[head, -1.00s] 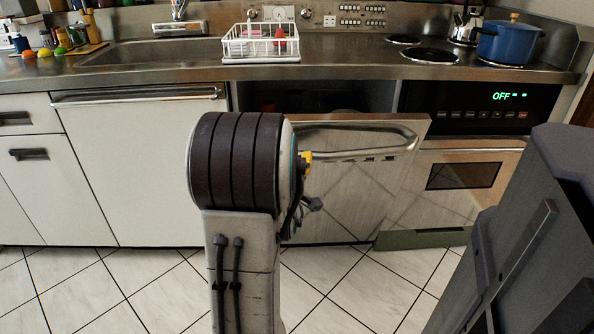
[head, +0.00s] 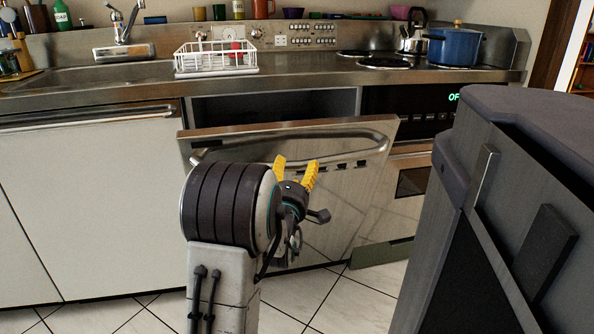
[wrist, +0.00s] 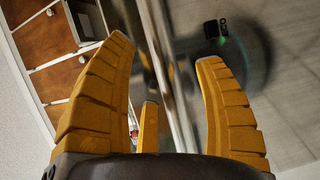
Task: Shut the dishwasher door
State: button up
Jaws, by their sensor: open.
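The dishwasher door (head: 330,205) is a shiny metal panel with a long curved bar handle (head: 300,137). It is tilted partly open, and a dark gap (head: 270,106) shows between its top edge and the counter. My gripper (head: 296,172) has yellow fingers and is in front of the door, below the handle bar. In the wrist view my gripper (wrist: 165,95) is open, its fingers spread wide. A blurred metal bar (wrist: 172,70) runs between them in that picture. I cannot tell whether any finger touches the door. My arm hides the door's lower left part.
The steel counter (head: 300,78) runs above, with a white dish rack (head: 215,62) near its edge. A blue pot (head: 453,48) and a kettle (head: 414,40) stand at the right by the hob. The oven (head: 412,182) is right of the door. Tiled floor (head: 350,300) lies clear in front.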

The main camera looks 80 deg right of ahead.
jog(key=shift+d+r, duration=0.15)
jog(key=shift+d, duration=0.6)
jog(key=shift+d+r, duration=0.1)
jog(key=shift+d, duration=0.6)
jog(key=shift+c, duration=0.3)
